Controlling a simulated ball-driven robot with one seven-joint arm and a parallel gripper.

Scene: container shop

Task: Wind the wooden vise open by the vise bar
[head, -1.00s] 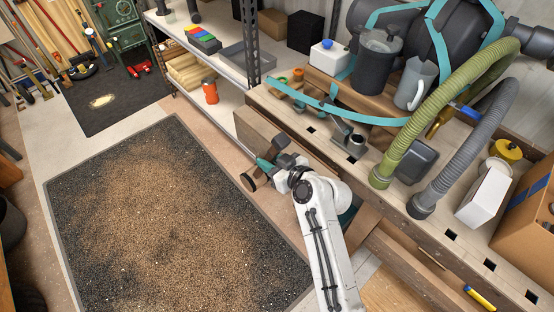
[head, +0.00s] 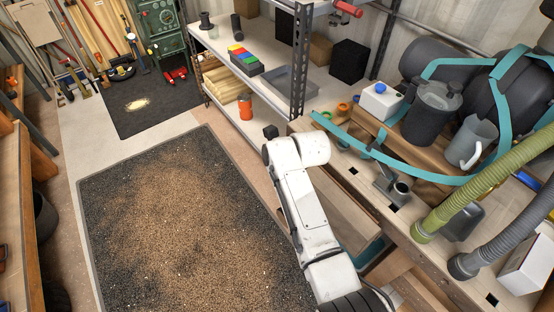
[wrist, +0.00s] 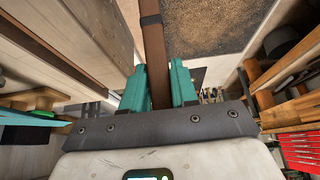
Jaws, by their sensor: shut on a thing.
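The brown vise bar (wrist: 154,55), with a dark band, runs up between the two teal fingers of my gripper (wrist: 157,88) in the wrist view. The fingers are closed around it. In the head view my white arm hides the gripper and most of the bar. A small dark knob (head: 271,131), which looks like one end of the bar, shows just above the arm. The wooden vise (head: 345,220) shows partly as pale boards at the bench front, right of my arm. How far its jaw stands open cannot be told.
The workbench (head: 410,215) at the right holds hoses, a grey jug (head: 472,142) and teal straps. A metal shelf (head: 222,50) stands behind, with an orange canister (head: 246,107) on its lower level.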

